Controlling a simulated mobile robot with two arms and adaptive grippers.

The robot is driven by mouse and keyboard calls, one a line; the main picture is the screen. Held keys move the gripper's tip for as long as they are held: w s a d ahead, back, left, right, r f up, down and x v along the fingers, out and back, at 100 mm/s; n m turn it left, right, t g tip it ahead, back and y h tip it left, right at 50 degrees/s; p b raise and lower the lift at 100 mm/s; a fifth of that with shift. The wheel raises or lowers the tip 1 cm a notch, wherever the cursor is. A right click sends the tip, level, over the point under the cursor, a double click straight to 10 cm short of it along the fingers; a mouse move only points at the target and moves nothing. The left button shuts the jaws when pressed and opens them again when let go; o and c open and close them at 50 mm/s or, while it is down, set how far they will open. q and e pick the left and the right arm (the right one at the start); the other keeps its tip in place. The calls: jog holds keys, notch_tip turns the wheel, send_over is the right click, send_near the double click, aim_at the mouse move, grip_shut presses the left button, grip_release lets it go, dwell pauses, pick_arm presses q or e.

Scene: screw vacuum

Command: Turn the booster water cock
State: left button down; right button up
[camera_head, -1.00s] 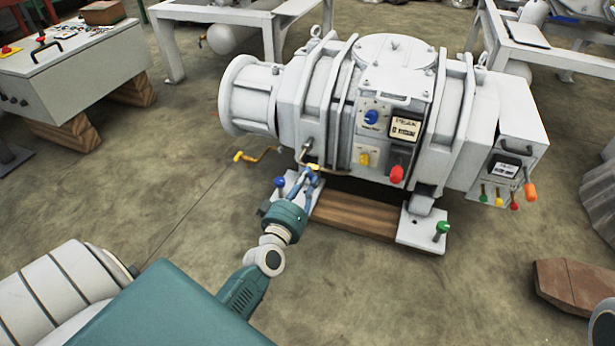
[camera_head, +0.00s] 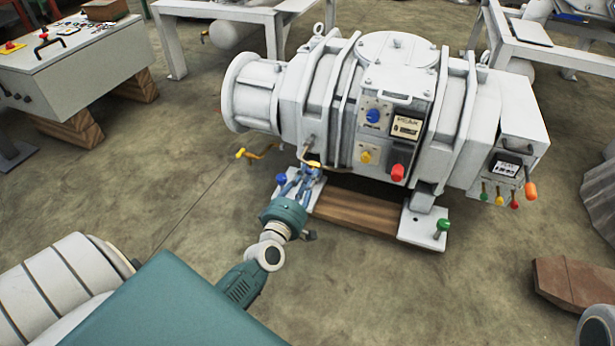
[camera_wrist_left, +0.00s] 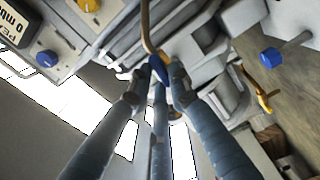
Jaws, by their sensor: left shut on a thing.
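The booster is a large grey-white machine (camera_head: 262,95) in the middle of the head view. A thin bent brass-coloured pipe (camera_wrist_left: 148,32) comes off its lower left, and a small blue handle (camera_wrist_left: 158,68) sits at the pipe's end, which I take for the water cock. My left gripper (camera_head: 308,172) reaches up to this spot from below. In the left wrist view my gripper's blue-grey fingers (camera_wrist_left: 160,82) are shut around the blue handle. They hide part of it. A small yellow piece (camera_head: 313,164) shows at the fingertips in the head view. My right gripper is not in view.
A blue knob (camera_head: 281,179) stands just left of my fingers, and a yellow crank handle (camera_head: 257,154) farther left. A wooden beam (camera_head: 360,211) and metal foot plates lie under the machine. The floor (camera_head: 180,190) to the left is mostly clear.

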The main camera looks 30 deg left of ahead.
pick_arm(q)
jog(key=shift+a+n, duration=0.15)
jog(key=shift+n, duration=0.15)
jog(key=c, duration=1.6)
grip_release()
jog(key=shift+s, duration=0.15)
jog(key=v, duration=1.2)
